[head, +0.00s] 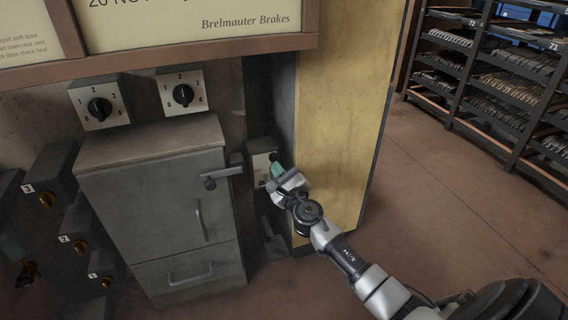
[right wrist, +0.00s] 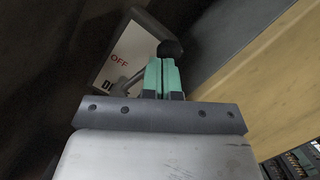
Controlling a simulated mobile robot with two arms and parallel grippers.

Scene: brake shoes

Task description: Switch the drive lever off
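The drive lever has a black knob (right wrist: 171,49) and a thin grey rod in the right wrist view. Its pale switch plate (right wrist: 122,58) carries red "OFF" lettering and a partly hidden dark label. In the head view the plate (head: 261,163) is on the wall between the grey cabinet and the yellow panel. My right gripper (right wrist: 162,66) has its green fingers together, right at the lever; the knob shows just past the fingertips. The fingers cover part of the rod, and I cannot tell whether they touch it. The right gripper also shows in the head view (head: 276,170). My left gripper is not in view.
A grey cabinet (head: 150,204) with a protruding handle stands left of the switch plate. Two dials (head: 99,107) (head: 183,94) are above it. A yellow panel (head: 341,110) stands close on the right. Shelves (head: 490,90) are far right, with open floor before them.

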